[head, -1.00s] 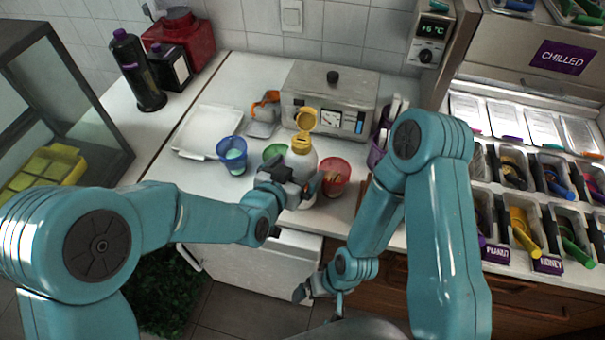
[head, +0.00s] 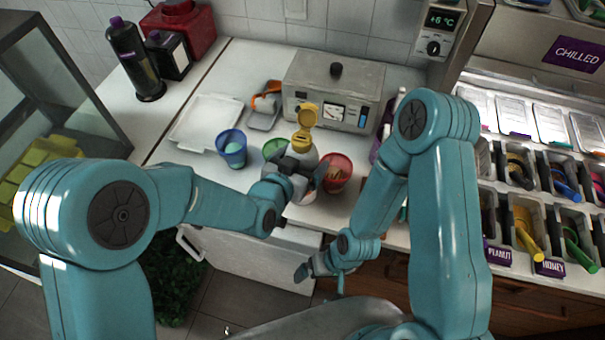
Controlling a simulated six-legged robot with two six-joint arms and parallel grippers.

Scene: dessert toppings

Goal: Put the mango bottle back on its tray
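A pale bottle with a yellow cap (head: 305,138), its yellow lid tipped up, stands on the white counter in front of the steel appliance; I take it for the mango bottle. My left gripper (head: 305,172) is around its body, one dark finger on each side. Whether the fingers press on it is not clear. An empty white tray (head: 208,122) lies at the counter's left. A small grey tray (head: 262,121) with an orange item is behind; no label tells which tray is the bottle's. My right gripper (head: 305,270) hangs low before the counter front, its opening unclear.
A blue cup (head: 231,150), a green cup (head: 273,148) and a red cup (head: 338,170) stand close around the bottle. The steel appliance (head: 333,85) is behind. The chilled topping bins (head: 525,215) are at the right. Bare counter lies left of the blue cup.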

